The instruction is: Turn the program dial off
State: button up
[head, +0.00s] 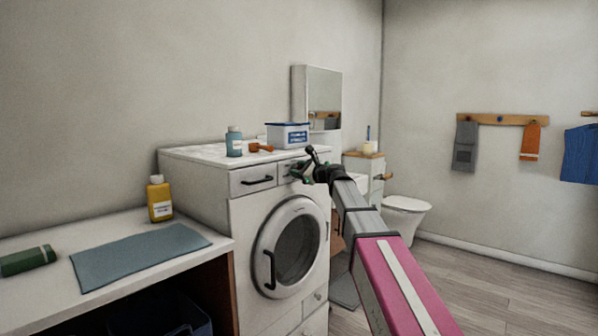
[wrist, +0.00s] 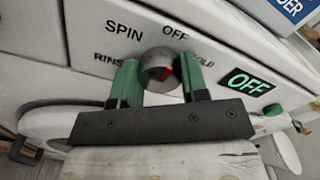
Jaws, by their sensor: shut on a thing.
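The program dial (wrist: 156,64) is a round grey metal knob on the white washer's front panel, with a red mark on its right side. Around it are printed labels: RINSE, SPIN, OFF and a partly covered one ending in OLD. A display (wrist: 249,84) to the right shows OFF in green letters. My gripper (wrist: 158,72) has its two green fingers on either side of the dial, shut on it. In the head view my gripper (head: 303,170) is at the upper right of the washer (head: 244,216) front, and it hides the dial there.
A blue bottle (head: 234,142), an orange-brown item (head: 260,147) and a white box with a blue lid (head: 288,135) stand on the washer top. A drawer handle (head: 257,180) is left of my gripper. The round door (head: 290,246) below is closed. Floor at right is open.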

jog(key=o, duration=0.9)
jog(key=v, duration=1.1)
